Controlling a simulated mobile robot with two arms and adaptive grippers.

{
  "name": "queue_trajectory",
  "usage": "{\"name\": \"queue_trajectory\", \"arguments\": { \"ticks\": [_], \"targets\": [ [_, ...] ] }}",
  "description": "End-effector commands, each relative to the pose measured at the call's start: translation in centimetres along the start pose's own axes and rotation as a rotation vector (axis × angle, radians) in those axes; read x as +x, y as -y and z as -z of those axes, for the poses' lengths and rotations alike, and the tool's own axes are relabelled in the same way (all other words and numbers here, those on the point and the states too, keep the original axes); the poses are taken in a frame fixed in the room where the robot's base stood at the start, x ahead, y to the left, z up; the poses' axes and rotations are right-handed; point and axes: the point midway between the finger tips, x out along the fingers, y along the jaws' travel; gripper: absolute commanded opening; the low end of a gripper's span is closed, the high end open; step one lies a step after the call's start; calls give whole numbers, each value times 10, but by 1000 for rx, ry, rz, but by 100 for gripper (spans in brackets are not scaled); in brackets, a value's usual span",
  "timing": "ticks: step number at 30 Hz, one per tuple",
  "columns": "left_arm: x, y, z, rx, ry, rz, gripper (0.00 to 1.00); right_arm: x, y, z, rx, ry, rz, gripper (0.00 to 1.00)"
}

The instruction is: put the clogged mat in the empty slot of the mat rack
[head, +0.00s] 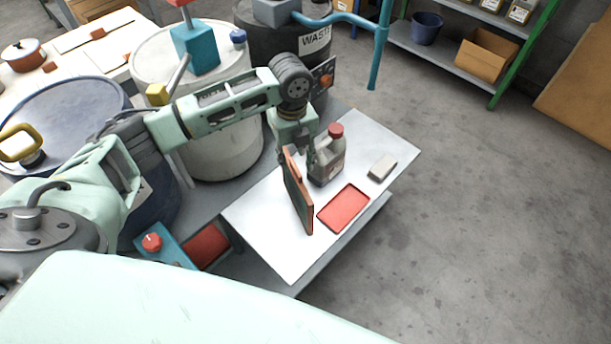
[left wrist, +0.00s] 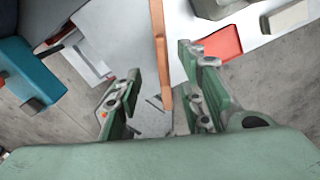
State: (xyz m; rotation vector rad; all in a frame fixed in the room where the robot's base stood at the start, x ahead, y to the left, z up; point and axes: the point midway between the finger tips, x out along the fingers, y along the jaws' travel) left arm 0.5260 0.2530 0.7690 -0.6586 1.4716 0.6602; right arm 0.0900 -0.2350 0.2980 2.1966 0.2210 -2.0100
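A flat dark panel with an orange-brown rim, which looks like the mat (head: 299,198), stands steeply on edge over the white tabletop. In the left wrist view its orange edge (left wrist: 159,55) runs down between my fingers. My left gripper (head: 290,150) is at the panel's upper end. In the left wrist view my left gripper (left wrist: 160,70) has its fingers apart, with gaps visible on both sides of the edge. I cannot tell whether the panel's base touches the table. I cannot clearly make out a mat rack or its empty slot. My right gripper is not in view.
The white table (head: 270,250) holds a red tray (head: 343,208), a grey jug with a red cap (head: 327,160) and a pale block (head: 382,167). A teal box with a red knob (head: 155,246) is at its left. Drums stand behind; floor at right is clear.

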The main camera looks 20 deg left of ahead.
Motion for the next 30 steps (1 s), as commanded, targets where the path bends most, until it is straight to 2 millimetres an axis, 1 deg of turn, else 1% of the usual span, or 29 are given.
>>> {"name": "queue_trajectory", "arguments": {
  "ticks": [2,5,11,18,20,23,28,29,30],
  "targets": [
    [2,-1,-1,2,-1,-3,36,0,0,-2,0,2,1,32],
    [10,-1,-1,3,-2,-3,36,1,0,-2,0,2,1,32],
    [33,-1,0,2,-2,-4,36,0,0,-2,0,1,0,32],
    [68,-1,1,2,-1,-3,36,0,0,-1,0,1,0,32],
    [74,-1,1,2,-1,-3,36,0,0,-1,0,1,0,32],
    [78,-1,1,2,0,-1,36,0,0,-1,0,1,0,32],
    [78,-1,1,3,0,-1,36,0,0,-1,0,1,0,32],
    [78,-1,1,3,0,-1,35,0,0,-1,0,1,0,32],
    [78,-1,1,3,0,-1,32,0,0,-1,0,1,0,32]
  ]
}}
